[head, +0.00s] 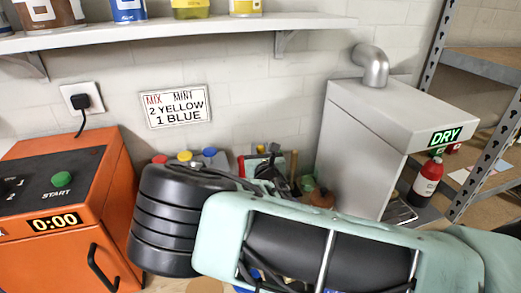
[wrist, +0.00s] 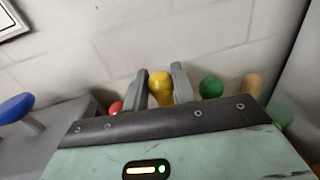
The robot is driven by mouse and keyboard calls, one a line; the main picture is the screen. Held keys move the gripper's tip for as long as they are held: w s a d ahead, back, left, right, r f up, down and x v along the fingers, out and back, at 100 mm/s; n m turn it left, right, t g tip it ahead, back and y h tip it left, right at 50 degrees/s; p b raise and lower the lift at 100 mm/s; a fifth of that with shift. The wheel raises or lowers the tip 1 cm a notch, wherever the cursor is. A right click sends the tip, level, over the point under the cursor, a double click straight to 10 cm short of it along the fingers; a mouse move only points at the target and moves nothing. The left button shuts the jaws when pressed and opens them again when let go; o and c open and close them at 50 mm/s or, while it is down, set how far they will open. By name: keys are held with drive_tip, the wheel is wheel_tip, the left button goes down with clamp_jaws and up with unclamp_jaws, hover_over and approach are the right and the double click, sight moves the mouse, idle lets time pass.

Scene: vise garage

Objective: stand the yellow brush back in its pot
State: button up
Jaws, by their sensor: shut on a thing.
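In the wrist view, the yellow brush (wrist: 160,90) shows only as a rounded yellow handle end between the two fingers of my gripper (wrist: 160,80). The fingers are shut on it, one on each side. The brush's lower part is hidden behind the gripper body. I cannot tell whether it stands in a pot. In the head view, my arm covers most of the work area, and the brush and its pot cannot be made out clearly.
Red (wrist: 115,107), green (wrist: 211,87) and wooden (wrist: 253,85) handle ends stand close beside the gripper. A blue knob (wrist: 15,107) is at left. The wall is behind. An orange machine (head: 60,200) and a grey DRY cabinet (head: 365,130) flank the area.

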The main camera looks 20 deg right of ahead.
drive_tip(key=o, duration=1.1)
drive_tip(key=s+a+b, duration=0.1)
drive_tip(key=s+b, duration=0.1)
drive_tip(key=s, duration=0.3)
drive_tip(key=s+b, duration=0.2)
drive_tip(key=s, duration=0.4)
drive_tip(key=s+a+b, duration=0.1)
drive_tip(key=s, duration=0.5)
drive_tip(key=shift+s+a+b, duration=0.15)
drive_tip(key=shift+a+b, duration=0.2)
drive_tip(key=shift+b, duration=0.05)
